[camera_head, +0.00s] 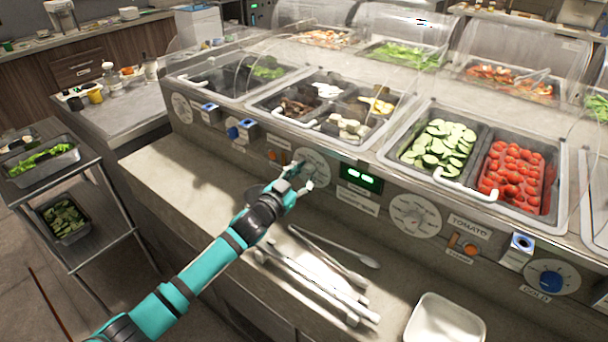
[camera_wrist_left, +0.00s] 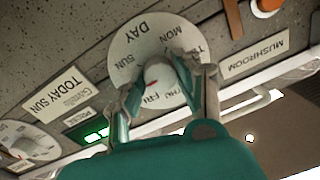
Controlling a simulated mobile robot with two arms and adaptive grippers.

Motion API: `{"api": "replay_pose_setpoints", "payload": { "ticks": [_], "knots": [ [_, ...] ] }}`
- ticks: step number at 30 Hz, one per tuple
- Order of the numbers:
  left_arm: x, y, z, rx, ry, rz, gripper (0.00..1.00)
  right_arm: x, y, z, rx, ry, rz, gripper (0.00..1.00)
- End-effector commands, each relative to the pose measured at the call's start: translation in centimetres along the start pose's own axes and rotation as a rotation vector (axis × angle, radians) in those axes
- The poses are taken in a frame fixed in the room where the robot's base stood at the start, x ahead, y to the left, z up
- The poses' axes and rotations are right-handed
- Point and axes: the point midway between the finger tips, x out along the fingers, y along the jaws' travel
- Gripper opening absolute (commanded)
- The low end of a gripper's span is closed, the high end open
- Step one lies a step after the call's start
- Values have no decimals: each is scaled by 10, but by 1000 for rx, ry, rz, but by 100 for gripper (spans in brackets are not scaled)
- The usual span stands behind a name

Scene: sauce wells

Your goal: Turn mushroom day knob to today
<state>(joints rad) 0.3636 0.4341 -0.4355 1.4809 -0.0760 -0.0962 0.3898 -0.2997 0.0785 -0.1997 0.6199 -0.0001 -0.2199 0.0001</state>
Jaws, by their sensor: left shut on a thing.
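The mushroom day dial is a round white plate on the counter's front panel in the head view (camera_head: 314,160) and the left wrist view (camera_wrist_left: 133,45). It shows upside down in the wrist view, with DAY, MON, SUN and FRI readable. My left gripper (camera_head: 300,183) is shut on the grey knob (camera_wrist_left: 182,72) at the dial's middle, one finger on each side in the wrist view (camera_wrist_left: 168,90). A red mark by the knob lies near FRI, on the side towards SUN. A plate (camera_wrist_left: 62,92) reads TODAY SUN. The MUSHROOM label (camera_wrist_left: 256,57) is beside the dial. My right gripper is not in view.
A green-lit display (camera_head: 360,178) is right of the dial. Another dial (camera_head: 414,215) and a blue knob (camera_head: 551,280) are farther right. Tongs (camera_head: 320,285) and a white tray (camera_head: 445,322) lie on the ledge below. Food wells (camera_head: 345,108) are above.

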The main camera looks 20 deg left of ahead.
Motion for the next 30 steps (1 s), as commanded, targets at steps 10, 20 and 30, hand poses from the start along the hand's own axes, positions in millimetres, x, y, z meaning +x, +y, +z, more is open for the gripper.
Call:
{"api": "replay_pose_setpoints", "payload": {
  "ticks": [10,20,30],
  "knots": [
    [0,1,1,195,11,-1,1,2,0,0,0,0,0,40],
    [0,1,2,478,24,-4,1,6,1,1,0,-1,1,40],
    [0,1,2,694,34,-6,1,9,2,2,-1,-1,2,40]
  ]
}}
